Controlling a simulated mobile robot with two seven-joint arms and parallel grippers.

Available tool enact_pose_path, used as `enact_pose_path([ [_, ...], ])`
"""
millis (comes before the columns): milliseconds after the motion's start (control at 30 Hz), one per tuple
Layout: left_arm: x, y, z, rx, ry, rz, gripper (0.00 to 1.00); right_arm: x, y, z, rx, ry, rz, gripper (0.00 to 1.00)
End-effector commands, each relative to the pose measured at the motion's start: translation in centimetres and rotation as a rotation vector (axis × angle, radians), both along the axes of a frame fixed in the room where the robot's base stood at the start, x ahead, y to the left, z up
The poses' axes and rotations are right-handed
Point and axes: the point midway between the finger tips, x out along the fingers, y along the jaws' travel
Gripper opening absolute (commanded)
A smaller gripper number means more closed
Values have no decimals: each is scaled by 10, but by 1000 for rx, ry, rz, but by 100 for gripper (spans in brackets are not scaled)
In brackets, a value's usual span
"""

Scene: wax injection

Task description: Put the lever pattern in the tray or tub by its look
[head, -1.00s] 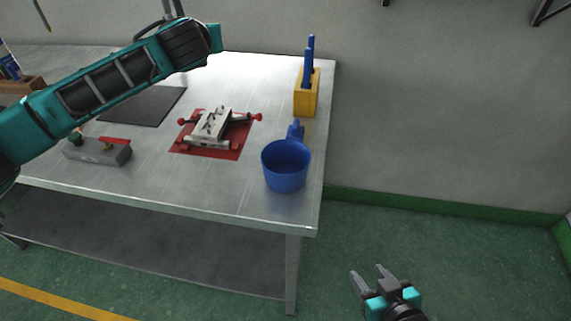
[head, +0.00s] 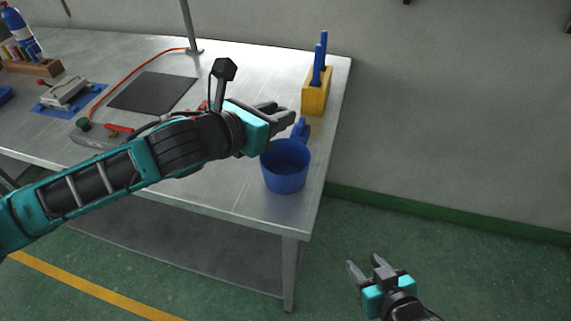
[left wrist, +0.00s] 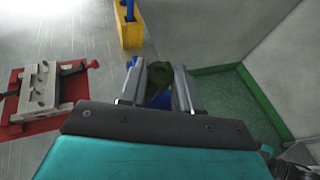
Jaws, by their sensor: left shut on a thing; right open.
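A dark green piece (left wrist: 160,74), which looks like the lever pattern, is between the fingers of my left gripper (left wrist: 159,84) in the left wrist view. Its full shape is hidden by the fingers. In the head view my left gripper (head: 284,111) is shut, at the back side of the blue tub (head: 285,178); I cannot make out the piece there. The tub stands upright near the table's right front corner, its handle towards the back. A bit of blue shows below the piece in the wrist view. My right gripper (head: 365,267) is open and empty beyond the table's right edge.
A yellow block (head: 316,99) with blue-handled tools stands behind the tub. A metal mould on a red mat (left wrist: 62,119) lies left of the gripper. A dark mat (head: 152,92) and a mould on a blue mat (head: 80,109) lie further left. A grey clamp block (head: 88,137) is partly hidden.

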Motion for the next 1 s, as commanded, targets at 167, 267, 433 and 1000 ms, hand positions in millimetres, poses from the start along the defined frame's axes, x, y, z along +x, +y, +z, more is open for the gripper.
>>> enact_pose_path([
  [167, 0, 0, -25, -1, 1, 0, 3, 0, 0, -10, 0, -2, 0, 48],
  [267, 0, 0, -31, 0, -1, 1, 3, 0, 0, -17, 0, 1, 1, 48],
  [433, 0, 0, -33, 0, -2, 1, 3, -1, 0, -20, 0, 3, 1, 48],
  [1000, 0, 0, -33, 0, -2, 1, 62, -1, 0, -19, 0, 3, 1, 48],
])
